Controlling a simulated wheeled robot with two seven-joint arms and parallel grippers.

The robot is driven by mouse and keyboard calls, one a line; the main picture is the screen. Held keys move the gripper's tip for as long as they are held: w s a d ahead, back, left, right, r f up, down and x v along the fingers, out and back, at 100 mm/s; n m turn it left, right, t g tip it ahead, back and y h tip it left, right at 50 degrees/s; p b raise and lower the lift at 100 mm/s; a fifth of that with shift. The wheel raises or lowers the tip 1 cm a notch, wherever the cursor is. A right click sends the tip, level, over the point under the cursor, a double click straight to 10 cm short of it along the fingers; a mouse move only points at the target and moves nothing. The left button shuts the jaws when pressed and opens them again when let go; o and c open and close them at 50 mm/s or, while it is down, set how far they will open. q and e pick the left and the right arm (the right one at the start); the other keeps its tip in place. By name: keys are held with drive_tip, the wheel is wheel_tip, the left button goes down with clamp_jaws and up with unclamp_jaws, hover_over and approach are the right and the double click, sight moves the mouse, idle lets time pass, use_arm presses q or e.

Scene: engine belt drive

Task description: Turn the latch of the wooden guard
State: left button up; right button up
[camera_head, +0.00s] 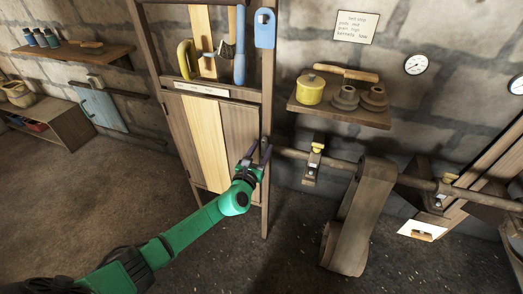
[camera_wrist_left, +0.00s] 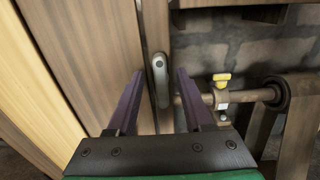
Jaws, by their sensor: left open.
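The wooden guard (camera_head: 180,128) is a plank door in a wooden frame at the centre left of the head view; its planks (camera_wrist_left: 88,50) fill the left of the left wrist view. The latch (camera_wrist_left: 160,75) is a grey, elongated piece with a round pivot near its top, standing upright beside the door's edge. My left gripper (camera_head: 258,150) is at the right edge of the guard. In the left wrist view its two dark fingers (camera_wrist_left: 157,88) are open, one on each side of the latch, with gaps showing. My right gripper is not in view.
A horizontal shaft (camera_head: 335,161) with a yellow-topped bearing (camera_head: 316,150) runs right of the guard towards a wide brown belt (camera_head: 357,220). A shelf (camera_head: 340,112) with a yellow pot is above. Tools hang over the guard. The floor at left is clear.

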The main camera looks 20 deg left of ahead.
use_arm(q)
drive_tip(key=shift+w, duration=0.1)
clamp_jaws()
